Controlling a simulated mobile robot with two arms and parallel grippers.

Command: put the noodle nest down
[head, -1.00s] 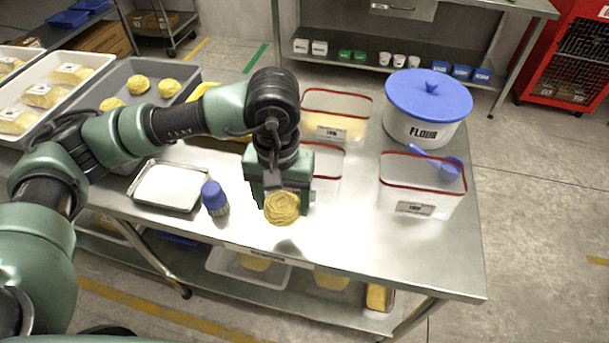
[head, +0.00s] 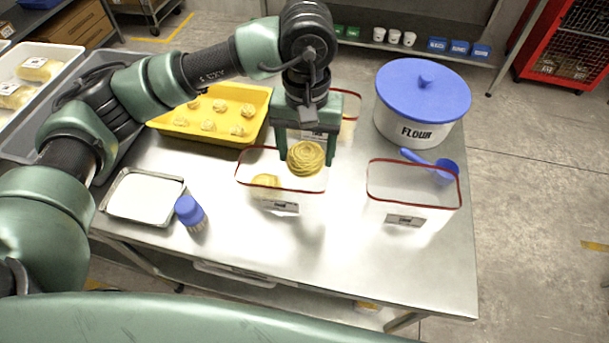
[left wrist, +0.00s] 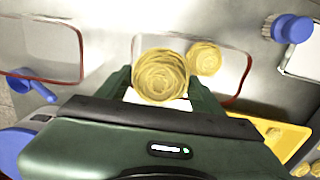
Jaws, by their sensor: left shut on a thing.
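My left gripper (head: 306,161) is shut on a yellow coiled noodle nest (head: 305,159), with one finger on each side. It holds the nest above the back right part of a clear, red-rimmed tub (head: 296,207). Another nest (head: 265,180) lies inside this tub, at the left. In the left wrist view the held nest (left wrist: 160,76) sits between the fingers, and the other nest (left wrist: 205,58) shows beside it. The gap between the held nest and the tub floor is hard to judge. My right gripper is not in view.
The front table edge is clear.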

